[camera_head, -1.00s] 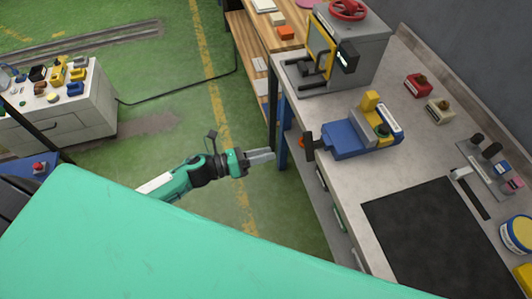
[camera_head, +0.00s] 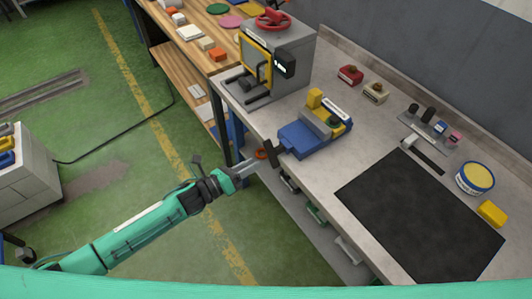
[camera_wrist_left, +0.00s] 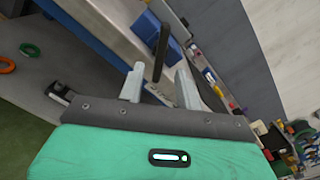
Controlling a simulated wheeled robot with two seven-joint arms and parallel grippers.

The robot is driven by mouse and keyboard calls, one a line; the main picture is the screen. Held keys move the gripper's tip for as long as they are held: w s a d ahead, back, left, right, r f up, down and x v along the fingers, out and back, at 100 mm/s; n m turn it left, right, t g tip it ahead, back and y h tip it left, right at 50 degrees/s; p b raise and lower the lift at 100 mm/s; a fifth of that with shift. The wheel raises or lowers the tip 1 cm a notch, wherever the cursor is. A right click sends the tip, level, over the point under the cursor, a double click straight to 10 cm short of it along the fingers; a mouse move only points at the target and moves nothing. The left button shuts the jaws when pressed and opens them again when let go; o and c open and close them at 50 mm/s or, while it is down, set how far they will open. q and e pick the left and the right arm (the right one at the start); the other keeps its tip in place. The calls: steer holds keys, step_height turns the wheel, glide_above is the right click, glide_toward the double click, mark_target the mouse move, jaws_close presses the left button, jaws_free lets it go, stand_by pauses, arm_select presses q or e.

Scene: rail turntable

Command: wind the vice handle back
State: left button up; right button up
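The vice (camera_head: 303,138) is blue with yellow parts and sits at the near-left edge of the grey workbench. Its dark bar handle (camera_head: 274,154) sticks out past the bench edge on the vice's left side. My left gripper (camera_head: 256,164) is just left of the handle, off the bench edge. In the left wrist view, the dark handle (camera_wrist_left: 161,52) shows between the two fingertips of the left gripper (camera_wrist_left: 160,72). The fingers are apart, with gaps on both sides of the handle. Whether the handle is within the grip depth I cannot tell. My right gripper is out of view.
A grey machine with a red wheel (camera_head: 273,21) stands behind the vice. A black mat (camera_head: 420,215) lies on the bench's front part. A blue-and-yellow tin (camera_head: 474,178) stands at the right. Green floor lies left of the bench.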

mark_target(268, 156)
arm_select(q)
steer(key=p+x, duration=0.1)
steer(key=x, duration=0.4)
steer(key=shift+r, duration=0.1)
steer(key=shift+w+d, duration=0.2)
steer(key=shift+d, duration=0.1)
steer(key=shift+w+d, duration=0.25)
steer(key=shift+d, duration=0.05)
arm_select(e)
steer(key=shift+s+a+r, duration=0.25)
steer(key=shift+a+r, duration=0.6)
arm_select(q)
steer(key=c, duration=0.6)
jaws_close()
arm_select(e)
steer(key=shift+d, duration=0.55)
